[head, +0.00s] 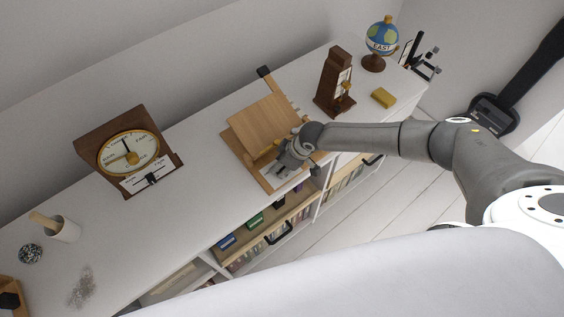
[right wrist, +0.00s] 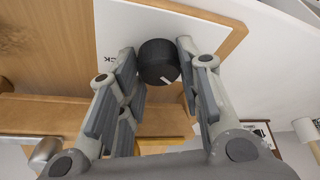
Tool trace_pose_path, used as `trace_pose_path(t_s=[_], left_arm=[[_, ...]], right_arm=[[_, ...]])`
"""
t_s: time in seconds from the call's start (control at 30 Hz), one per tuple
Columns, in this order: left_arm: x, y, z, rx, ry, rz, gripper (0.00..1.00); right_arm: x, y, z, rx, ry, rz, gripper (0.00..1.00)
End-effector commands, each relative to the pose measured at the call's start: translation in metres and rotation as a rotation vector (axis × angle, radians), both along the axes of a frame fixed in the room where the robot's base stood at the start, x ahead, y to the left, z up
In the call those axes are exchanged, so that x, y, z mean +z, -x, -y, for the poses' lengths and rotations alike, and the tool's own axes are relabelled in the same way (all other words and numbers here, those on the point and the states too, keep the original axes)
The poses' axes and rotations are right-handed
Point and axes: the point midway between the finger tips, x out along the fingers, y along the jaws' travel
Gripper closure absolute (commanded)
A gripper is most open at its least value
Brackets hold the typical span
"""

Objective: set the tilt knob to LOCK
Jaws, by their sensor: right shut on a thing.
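The tilt knob (right wrist: 158,62) is a black round knob with a short white mark near its lower right edge in the right wrist view. It sits on a white label plate (right wrist: 112,30), where the letters "CK" show to its left; the rest of the lettering is hidden. My right gripper (right wrist: 160,60) is shut on the knob, a finger on each side. In the head view my right gripper (head: 284,167) is at the front of a wooden tilting stand (head: 262,124) and covers the knob. My left gripper is not in view.
The stand is on a white desk (head: 205,150).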

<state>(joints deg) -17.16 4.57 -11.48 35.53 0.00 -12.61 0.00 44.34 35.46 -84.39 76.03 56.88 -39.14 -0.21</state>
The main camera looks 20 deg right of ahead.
Motion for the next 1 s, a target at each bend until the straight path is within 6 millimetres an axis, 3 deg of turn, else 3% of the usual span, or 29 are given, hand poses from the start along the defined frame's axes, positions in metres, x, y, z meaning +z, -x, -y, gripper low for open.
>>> trace_pose_path(t_s=[0.3, 1.0], left_arm=[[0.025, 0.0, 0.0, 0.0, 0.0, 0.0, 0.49], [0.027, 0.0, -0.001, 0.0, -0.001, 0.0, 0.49]], right_arm=[[0.002, 0.003, -0.002, -0.269, -0.003, -0.003, 0.91], [0.0, 0.002, -0.005, -0.938, -0.002, -0.004, 0.91]])
